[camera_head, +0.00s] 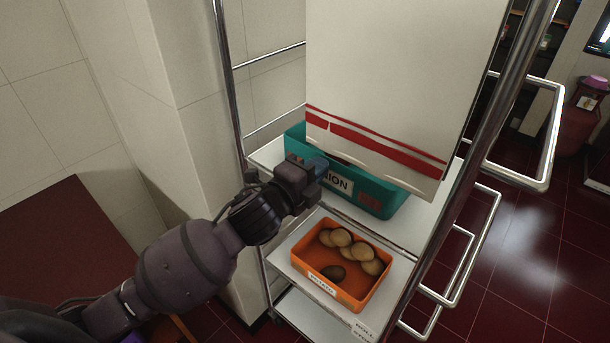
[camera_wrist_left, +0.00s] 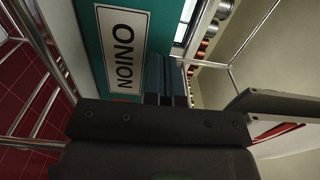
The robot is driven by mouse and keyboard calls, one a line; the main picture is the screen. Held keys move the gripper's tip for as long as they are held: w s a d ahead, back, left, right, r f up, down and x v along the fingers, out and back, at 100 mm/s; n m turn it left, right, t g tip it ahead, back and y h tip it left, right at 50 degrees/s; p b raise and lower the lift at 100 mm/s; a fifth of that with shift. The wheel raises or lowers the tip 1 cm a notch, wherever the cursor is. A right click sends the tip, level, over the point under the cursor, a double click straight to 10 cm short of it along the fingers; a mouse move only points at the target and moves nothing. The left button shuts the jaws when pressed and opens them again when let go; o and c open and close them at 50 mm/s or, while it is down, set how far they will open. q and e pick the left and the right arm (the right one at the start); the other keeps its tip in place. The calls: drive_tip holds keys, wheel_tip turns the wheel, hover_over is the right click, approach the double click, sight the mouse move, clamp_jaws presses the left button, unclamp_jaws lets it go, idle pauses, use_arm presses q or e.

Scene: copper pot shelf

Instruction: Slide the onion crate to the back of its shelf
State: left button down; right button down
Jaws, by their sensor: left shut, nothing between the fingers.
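The onion crate (camera_head: 376,196) is teal with a white ONION label and stands on the middle shelf (camera_head: 415,222) of a metal rack. A white panel or box with red stripes hides much of its top and inside. My left gripper (camera_head: 318,165) is shut and empty at the crate's front wall, near the label's left end. In the left wrist view the shut fingers (camera_wrist_left: 165,78) are right beside the ONION label (camera_wrist_left: 121,50) on the teal wall (camera_wrist_left: 90,35). I cannot tell if they touch it. My right gripper is not in view.
An orange crate (camera_head: 328,285) of potatoes sits on the shelf below. The white striped box (camera_head: 400,80) stands above the onion crate. Metal posts (camera_head: 222,70) and side rails (camera_head: 548,130) frame the rack. A tiled wall (camera_head: 130,60) is at left.

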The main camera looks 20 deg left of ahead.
use_arm(q)
drive_tip(key=shift+w+d, duration=0.15)
drive_tip(key=shift+w, duration=0.1)
drive_tip(key=shift+w+d+r, duration=0.1)
drive_tip(key=shift+w, duration=0.25)
drive_tip(key=p+x, duration=0.1)
drive_tip(key=x, duration=0.7)
drive_tip(key=shift+w+d, duration=0.1)
drive_tip(key=shift+w, duration=0.2)
